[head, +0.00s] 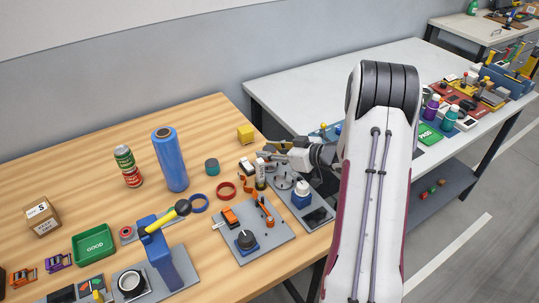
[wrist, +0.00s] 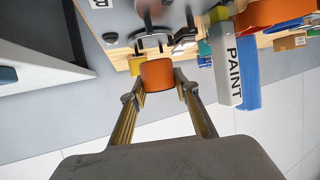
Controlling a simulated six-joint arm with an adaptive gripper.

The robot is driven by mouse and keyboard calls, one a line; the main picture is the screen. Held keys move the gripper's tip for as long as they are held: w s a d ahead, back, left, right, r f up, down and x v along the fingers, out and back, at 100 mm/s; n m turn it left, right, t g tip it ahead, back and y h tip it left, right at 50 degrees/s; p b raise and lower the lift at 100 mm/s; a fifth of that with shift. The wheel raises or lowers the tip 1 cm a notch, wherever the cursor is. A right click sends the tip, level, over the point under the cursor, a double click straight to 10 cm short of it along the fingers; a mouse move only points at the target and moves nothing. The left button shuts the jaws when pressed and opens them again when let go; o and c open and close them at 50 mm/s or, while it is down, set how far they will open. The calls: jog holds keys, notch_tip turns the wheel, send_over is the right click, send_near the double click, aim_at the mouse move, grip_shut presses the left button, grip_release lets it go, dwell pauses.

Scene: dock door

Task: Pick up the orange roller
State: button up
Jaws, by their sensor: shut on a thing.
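An orange roller (wrist: 157,75), seen as a short orange cylinder, sits between the two fingers of my gripper (wrist: 157,86) in the wrist view. The fingers touch it from both sides, so my gripper is shut on it. In the head view my gripper (head: 268,154) is over the right side of the wooden table, beside the grey fixture plates. I cannot clearly make out the held roller there; the fingers and nearby items crowd it.
A grey plate (head: 270,241) holds a black knob. The table's back left is clear.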

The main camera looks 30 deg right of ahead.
aim_at(269, 149)
jog(key=shift+r, duration=3.8)
